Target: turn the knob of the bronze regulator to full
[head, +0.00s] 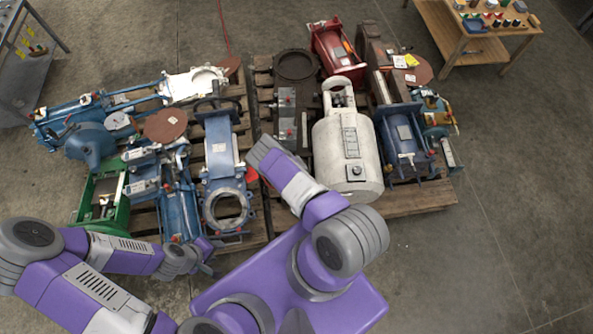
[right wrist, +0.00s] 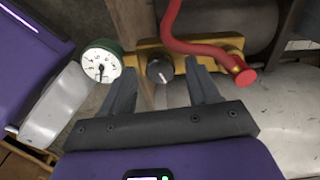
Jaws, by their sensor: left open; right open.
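The bronze regulator (right wrist: 205,47) shows in the right wrist view as a yellow-gold body. Its dark round knob (right wrist: 159,70) has a pale pointer mark and sits in the middle. A white-faced gauge with a green rim (right wrist: 101,60) is at its left end. My right gripper (right wrist: 160,78) is open, with one finger on each side of the knob and visible gaps. Depth to the knob is hard to tell. In the head view my right arm hides the regulator. My left gripper (head: 205,259) is open and empty near the pallet's front.
A red curved pipe (right wrist: 195,46) crosses the regulator beside the knob. Blue valves (head: 222,155) and a white tank (head: 345,150) crowd the pallets around my right arm. A wooden table (head: 465,40) stands at the back right. The floor at the right is clear.

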